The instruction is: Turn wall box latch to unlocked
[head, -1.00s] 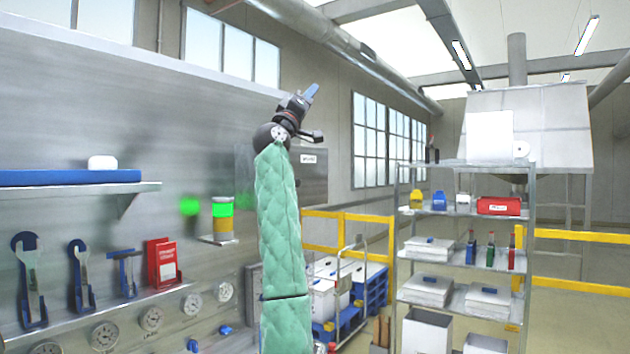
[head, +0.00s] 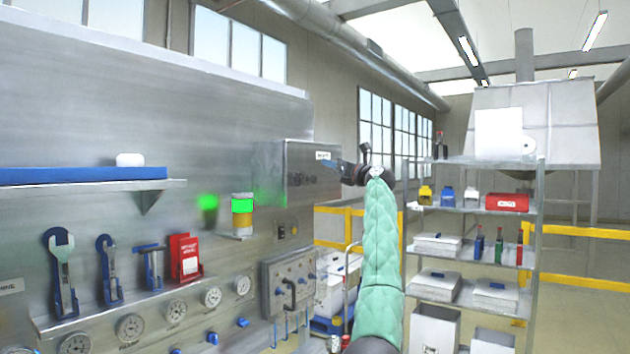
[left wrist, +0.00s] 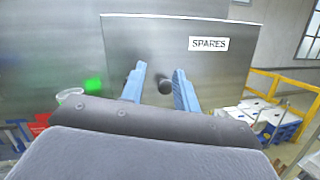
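The grey metal wall box (head: 298,165) is mounted on the panel, with a white label on its front. In the left wrist view its front (left wrist: 130,45) fills the middle and the label reads SPARES. A dark round knob, which looks like the latch (left wrist: 164,84), sticks out of that front. My left gripper (left wrist: 155,85) is open, its two blue fingers apart with the knob between them in the picture. Whether they reach around it I cannot tell. In the head view the left gripper (head: 330,165) is at the box's right side, fingers pointing left. My right gripper is not in view.
A control panel with a black handle (head: 289,292) is below the box. A storage rack (head: 475,163) stands at the right.

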